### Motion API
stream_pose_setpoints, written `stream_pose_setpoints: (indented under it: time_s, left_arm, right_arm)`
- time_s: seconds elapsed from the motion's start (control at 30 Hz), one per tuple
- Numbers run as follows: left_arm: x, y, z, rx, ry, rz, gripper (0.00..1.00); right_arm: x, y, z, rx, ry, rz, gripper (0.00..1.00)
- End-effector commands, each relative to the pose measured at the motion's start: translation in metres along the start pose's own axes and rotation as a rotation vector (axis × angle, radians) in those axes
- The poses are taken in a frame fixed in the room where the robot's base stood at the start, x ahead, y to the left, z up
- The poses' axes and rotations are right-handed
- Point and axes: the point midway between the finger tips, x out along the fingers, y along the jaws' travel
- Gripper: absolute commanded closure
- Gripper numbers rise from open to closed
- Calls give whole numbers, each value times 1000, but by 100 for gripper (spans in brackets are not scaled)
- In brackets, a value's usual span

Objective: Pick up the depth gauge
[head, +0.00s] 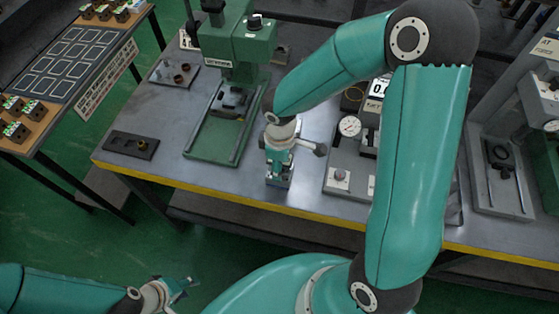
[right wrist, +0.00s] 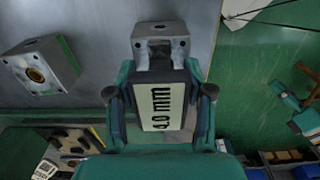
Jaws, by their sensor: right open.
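The depth gauge (right wrist: 163,108), a block with a pale panel marked in mm, sits between the fingers of my right gripper (right wrist: 160,92) in the right wrist view. The first character on the panel is hard to read. The fingers are open on either side of it; contact is not clear. Just beyond it is a grey metal end with holes (right wrist: 160,32). In the head view my right gripper (head: 280,165) is low over the bench's front part, and the gauge is mostly hidden below it. My left gripper (head: 178,287) is away from the bench, over the floor, small and without a visible object.
The green press (head: 235,45) stands left of my right gripper. A fixture with a dial (head: 349,126) stands close on its right. A dark tray (head: 131,145) lies at the bench's left front. A side table (head: 75,55) with several small blocks is at far left.

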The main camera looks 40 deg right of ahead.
Motion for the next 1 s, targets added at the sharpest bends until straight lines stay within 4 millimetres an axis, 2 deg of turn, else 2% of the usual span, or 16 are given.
stream_pose_setpoints:
  time_s: [0.17, 0.4, 0.5, 0.83, 1.0]
  left_arm:
    - [0, 0, 0, 0, 0, 0, 60]
    - [0, 0, 0, 0, 0, 0, 60]
    - [0, 0, 0, 0, 0, 0, 60]
    - [0, 0, 0, 0, 0, 0, 60]
    - [-1, 0, 0, 0, 0, 0, 60]
  right_arm:
    - [0, 0, 0, 0, 0, 0, 48]
    - [0, 0, 0, 0, 0, 1, 88]
    - [0, 0, 0, 0, 0, 1, 100]
    - [-1, 0, 0, 0, 1, 1, 100]
    - [-8, 1, -1, 0, 2, 3, 100]
